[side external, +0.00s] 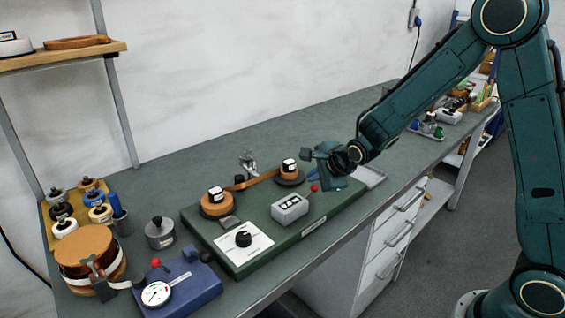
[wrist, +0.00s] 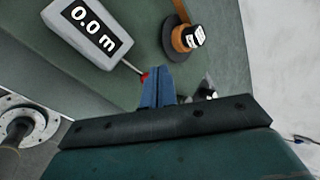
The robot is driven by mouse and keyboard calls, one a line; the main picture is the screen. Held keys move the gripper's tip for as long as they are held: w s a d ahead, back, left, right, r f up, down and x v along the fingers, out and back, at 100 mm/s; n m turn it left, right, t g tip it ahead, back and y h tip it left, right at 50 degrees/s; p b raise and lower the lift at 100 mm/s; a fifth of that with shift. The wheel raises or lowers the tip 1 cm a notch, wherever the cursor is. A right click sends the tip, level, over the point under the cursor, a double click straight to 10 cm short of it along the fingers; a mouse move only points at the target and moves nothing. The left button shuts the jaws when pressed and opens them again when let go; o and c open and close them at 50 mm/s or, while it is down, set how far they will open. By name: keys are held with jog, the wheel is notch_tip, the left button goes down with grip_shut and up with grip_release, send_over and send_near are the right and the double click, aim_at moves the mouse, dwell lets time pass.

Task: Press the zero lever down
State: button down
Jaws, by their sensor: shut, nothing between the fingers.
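A grey readout box (side external: 290,208) sits on the green base plate (side external: 250,266). In the wrist view the readout box (wrist: 88,28) shows "0.0 m". A thin lever with a red tip (side external: 314,187) sticks out from its side. In the wrist view the red tip (wrist: 144,77) shows right beside my blue fingertips, partly hidden by them. My gripper (side external: 313,174) is shut and empty, just above and beside the red tip. In the wrist view my gripper (wrist: 158,72) overlaps the tip; I cannot tell whether they touch.
Copper foil (side external: 258,180) runs between two spools, the right spool (side external: 289,174) close to my gripper. A white panel with a black knob (side external: 243,240) is at the plate's front left. A blue dial gauge (side external: 180,290) with another red knob stands further left.

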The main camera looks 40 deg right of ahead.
jog(key=r, duration=0.1)
jog(key=a+r, duration=0.1)
jog(key=r, duration=0.2)
jog(key=shift+a+r, duration=0.25)
jog(key=shift+a, duration=0.15)
dwell(0.6)
jog(key=s+r+n+g, duration=0.1)
jog(key=s+r+n, duration=0.9)
jog(key=s, duration=0.4)
jog(key=s+a+n+g+y, duration=0.1)
jog(key=s+n+g, duration=0.1)
jog(key=s+n, duration=1.1)
jog(key=s+r, duration=0.1)
jog(key=s, duration=0.3)
jog(key=shift+a+y, duration=0.3)
jog(key=shift+a, duration=0.05)
